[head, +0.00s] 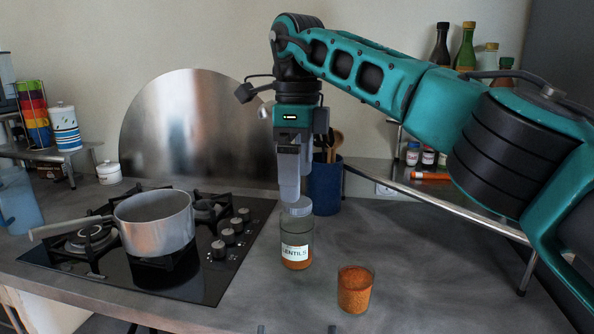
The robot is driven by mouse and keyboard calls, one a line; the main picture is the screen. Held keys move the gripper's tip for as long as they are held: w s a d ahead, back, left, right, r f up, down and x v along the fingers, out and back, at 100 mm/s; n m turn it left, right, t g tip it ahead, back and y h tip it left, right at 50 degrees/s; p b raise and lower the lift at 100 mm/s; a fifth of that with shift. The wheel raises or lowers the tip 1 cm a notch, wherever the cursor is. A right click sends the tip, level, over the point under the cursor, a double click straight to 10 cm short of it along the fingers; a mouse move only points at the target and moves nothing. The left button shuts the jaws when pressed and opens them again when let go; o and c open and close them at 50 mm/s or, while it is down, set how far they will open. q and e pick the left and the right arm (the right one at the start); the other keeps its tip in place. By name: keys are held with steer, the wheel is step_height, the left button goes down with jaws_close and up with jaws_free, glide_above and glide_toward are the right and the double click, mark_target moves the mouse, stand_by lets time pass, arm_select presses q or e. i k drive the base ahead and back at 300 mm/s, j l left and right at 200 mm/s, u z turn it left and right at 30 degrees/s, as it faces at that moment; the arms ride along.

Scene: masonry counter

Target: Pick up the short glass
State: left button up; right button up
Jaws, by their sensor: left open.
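The short glass (355,291) stands upright on the counter, filled with something orange-red, right of the lentils jar. Two dark fingertips of my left gripper (296,329) show apart at the bottom edge, open and in front of the short glass, to its left. The rest of that gripper is out of the picture. My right gripper (289,212) points down at the lidded lentils jar (295,243), its fingers overlapping the lid in the picture. It is seen edge-on, so I cannot tell whether it grips the jar. Nothing touches the short glass.
A pot (154,222) sits on the black hob (190,285) at left. A blue utensil holder (325,187) stands behind the jar. A low metal shelf (455,200) with small jars is at right. The counter (430,270) right of the short glass is clear.

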mark_target(355, 277)
steer(key=k, duration=0.95)
